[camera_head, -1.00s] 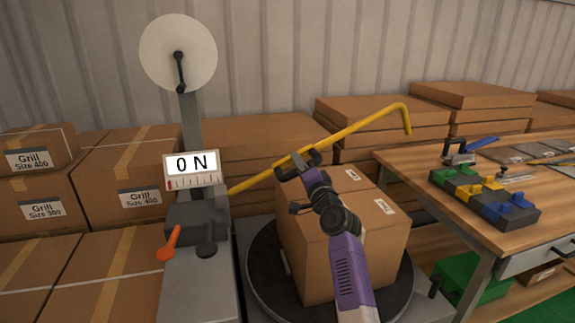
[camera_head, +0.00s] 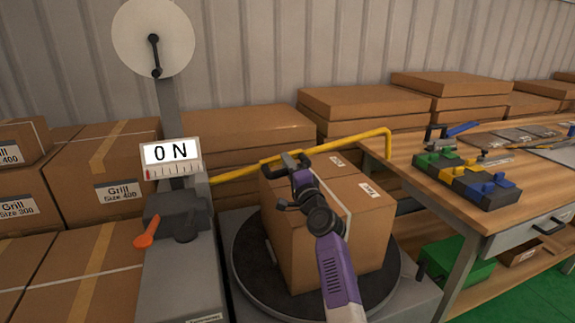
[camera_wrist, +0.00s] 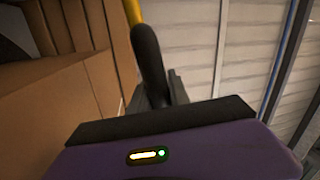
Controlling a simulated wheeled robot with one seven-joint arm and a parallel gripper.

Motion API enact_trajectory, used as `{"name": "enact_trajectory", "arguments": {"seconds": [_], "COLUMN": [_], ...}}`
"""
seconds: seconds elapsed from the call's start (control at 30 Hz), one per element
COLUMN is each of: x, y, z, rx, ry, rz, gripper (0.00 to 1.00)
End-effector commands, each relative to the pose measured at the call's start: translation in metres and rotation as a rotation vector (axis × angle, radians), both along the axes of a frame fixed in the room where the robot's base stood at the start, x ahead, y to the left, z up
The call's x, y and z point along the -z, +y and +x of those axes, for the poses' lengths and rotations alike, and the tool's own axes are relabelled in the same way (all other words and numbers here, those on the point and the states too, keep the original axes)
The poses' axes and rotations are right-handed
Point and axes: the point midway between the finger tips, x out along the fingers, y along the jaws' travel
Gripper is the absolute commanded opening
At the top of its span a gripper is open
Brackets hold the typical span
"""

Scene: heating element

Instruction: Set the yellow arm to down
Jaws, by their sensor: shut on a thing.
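The yellow arm (camera_head: 345,143) is a long bar that runs from the grey machine post on the left, over the top of a cardboard box, to a bent end near the workbench. It slopes slightly upward to the right, and its end bends downward. My gripper (camera_head: 294,162) is shut on the arm's dark handle, just above the box top. In the wrist view the dark handle (camera_wrist: 150,60) stands between the fingers, with a piece of the yellow arm (camera_wrist: 133,11) at the top edge. The fingertips are partly hidden there.
The box (camera_head: 318,230) stands on a round dark turntable (camera_head: 245,268). The machine has a display (camera_head: 170,153) reading "0 N", an orange lever (camera_head: 146,230) and a film roll (camera_head: 150,35). A workbench (camera_head: 415,160) with coloured blocks is at right; stacked boxes fill the back.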

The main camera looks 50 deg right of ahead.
Motion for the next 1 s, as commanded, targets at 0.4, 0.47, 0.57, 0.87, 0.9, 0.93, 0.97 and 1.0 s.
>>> {"name": "enact_trajectory", "arguments": {"seconds": [0.4, 0.47, 0.57, 0.87, 0.9, 0.93, 0.97, 1.0], "x": [-0.001, 0.000, 0.001, 0.008, 0.009, 0.009, 0.009, 0.011], "y": [-0.003, -0.003, -0.001, 0.023, 0.026, 0.028, 0.030, 0.033], "z": [0.000, 0.000, -0.004, -0.040, -0.045, -0.049, -0.052, -0.056], "rx": [0.005, 0.006, 0.005, 0.001, 0.000, 0.000, 0.000, 0.000], "ry": [0.001, 0.001, 0.003, 0.002, 0.001, 0.000, 0.000, 0.000], "rz": [0.001, 0.000, -0.001, -0.001, -0.002, -0.001, -0.001, -0.001], "gripper": [0.44, 0.44, 0.44, 0.44, 0.44, 0.44, 0.44, 0.44]}}
